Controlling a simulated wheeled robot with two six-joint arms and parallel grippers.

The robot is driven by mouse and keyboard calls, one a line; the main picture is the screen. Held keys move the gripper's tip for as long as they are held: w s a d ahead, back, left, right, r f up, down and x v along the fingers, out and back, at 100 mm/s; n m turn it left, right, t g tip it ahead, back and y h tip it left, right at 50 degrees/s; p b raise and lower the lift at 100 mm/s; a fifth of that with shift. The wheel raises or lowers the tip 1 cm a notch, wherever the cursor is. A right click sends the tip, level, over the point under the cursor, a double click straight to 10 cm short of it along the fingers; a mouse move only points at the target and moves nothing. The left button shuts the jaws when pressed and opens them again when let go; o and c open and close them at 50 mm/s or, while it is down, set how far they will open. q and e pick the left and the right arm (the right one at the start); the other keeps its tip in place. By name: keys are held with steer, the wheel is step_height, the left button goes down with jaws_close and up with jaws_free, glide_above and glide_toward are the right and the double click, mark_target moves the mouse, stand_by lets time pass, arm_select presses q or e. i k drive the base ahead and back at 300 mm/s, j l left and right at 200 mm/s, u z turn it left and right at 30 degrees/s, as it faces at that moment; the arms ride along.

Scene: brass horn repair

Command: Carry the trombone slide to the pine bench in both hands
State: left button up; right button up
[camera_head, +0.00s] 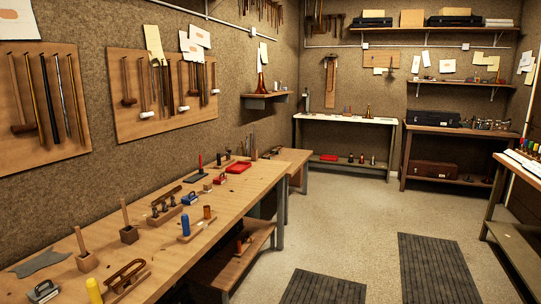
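No trombone slide can be made out for certain in the head view. Long thin rods (47,97) hang on a wooden board on the left wall, but I cannot tell what they are. A long light-wood bench (165,262) runs along the left wall; it looks like pine, though I cannot be sure it is the pine bench. Blocks, small tools and bottles stand on it. Neither of my grippers is in view.
A white-topped table (345,120) stands at the back. A darker wooden bench (460,131) with a black case (432,119) stands at the back right. Another bench (520,160) edges in at right. Dark mats (438,270) lie on the open floor (350,215).

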mark_target(255, 181)
steer(key=i+l+z, duration=0.45)
steer(key=i, duration=0.65)
steer(key=i+z, duration=0.4)
steer(key=i, duration=2.7)
steer(key=i+u, duration=0.15)
steer(key=i, duration=0.55)
steer(key=i+u, duration=0.15)
steer(key=i, duration=0.5)
steer(key=i+l+u, duration=0.15)
steer(key=i, duration=0.55)
steer(key=i+u, duration=0.3)
steer(key=i, duration=0.15)
steer(key=i+l+u, duration=0.25)
steer(key=i, duration=0.2)
steer(key=i+l+u, duration=0.15)
steer(key=i+u, duration=0.15)
steer(key=i, duration=0.15)
steer(key=i+l+u, duration=0.25)
steer(key=i+l, duration=0.1)
steer(key=i, duration=0.05)
